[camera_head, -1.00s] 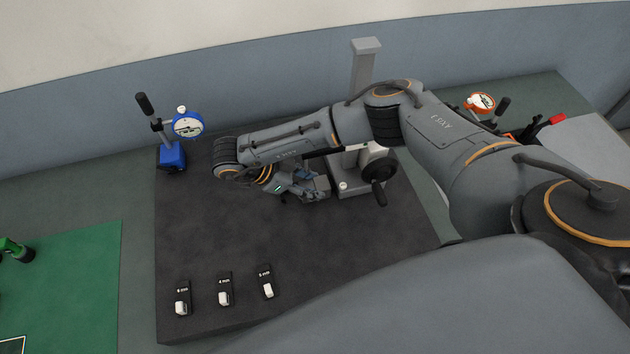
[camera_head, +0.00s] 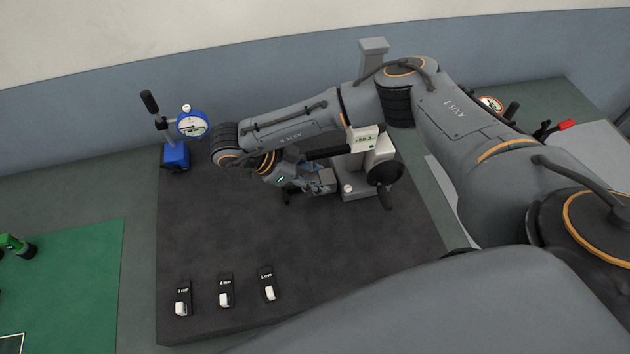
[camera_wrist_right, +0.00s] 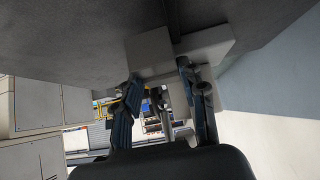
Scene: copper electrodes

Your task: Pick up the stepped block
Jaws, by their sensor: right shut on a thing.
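My right gripper (camera_head: 312,182) is in the middle of the dark mat, just left of the height gauge's base, pointing right. In the head view the block (camera_head: 326,179) shows only as a small grey piece at the fingertips, partly hidden by the fingers. I cannot tell whether it touches the mat. My left gripper is not in view.
The grey height gauge (camera_head: 362,187) with a black handwheel (camera_head: 385,172) stands close right of the gripper. A blue dial-gauge stand (camera_head: 175,155) is at the back left. Several labelled black tags with white pieces (camera_head: 225,292) lie at the front. The mat's front middle (camera_head: 230,230) is clear.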

